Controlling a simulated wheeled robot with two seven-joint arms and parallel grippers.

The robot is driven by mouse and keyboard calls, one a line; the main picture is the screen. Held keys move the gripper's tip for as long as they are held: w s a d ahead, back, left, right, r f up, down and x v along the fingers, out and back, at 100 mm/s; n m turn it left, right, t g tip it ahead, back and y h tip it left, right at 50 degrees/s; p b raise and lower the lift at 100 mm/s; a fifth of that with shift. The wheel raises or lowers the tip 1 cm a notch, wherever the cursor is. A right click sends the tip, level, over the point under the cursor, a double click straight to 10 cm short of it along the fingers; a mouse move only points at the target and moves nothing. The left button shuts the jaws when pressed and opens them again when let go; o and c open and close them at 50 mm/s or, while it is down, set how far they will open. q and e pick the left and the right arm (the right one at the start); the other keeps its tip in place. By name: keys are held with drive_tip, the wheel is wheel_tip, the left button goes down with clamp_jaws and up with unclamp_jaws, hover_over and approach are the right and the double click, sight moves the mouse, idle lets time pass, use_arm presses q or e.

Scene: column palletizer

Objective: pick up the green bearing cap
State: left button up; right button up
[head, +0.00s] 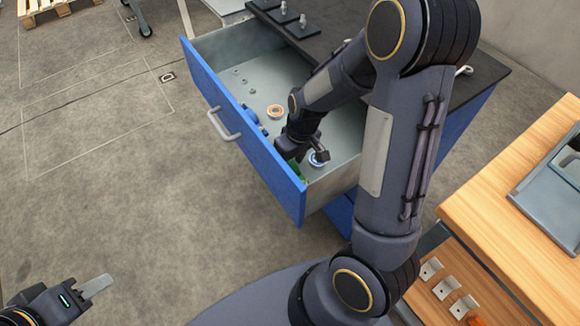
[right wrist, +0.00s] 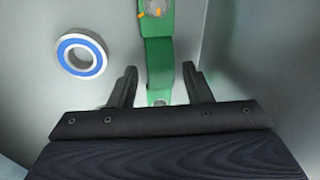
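The green bearing cap (right wrist: 158,68) lies in the open drawer and shows between the two fingers of my right gripper (right wrist: 159,86) in the right wrist view. A gap shows on each side of it, so the gripper is open around it, not clamped. In the head view only a bit of green (head: 297,169) shows beside my right gripper (head: 303,158), which hides the rest. My left gripper (head: 92,288) is at the lower left, over the floor, far from the drawer. Only one of its fingers shows clearly.
A blue-and-white bearing ring (right wrist: 82,55) lies near the cap; the drawer (head: 238,138) walls are close by. An orange-rimmed ring (head: 276,112), blue parts (head: 250,115) and small hardware lie farther up the drawer. A wooden bench (head: 500,205) stands at the right.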

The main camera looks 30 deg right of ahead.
clamp_jaws()
drive_tip(key=shift+r, duration=0.1)
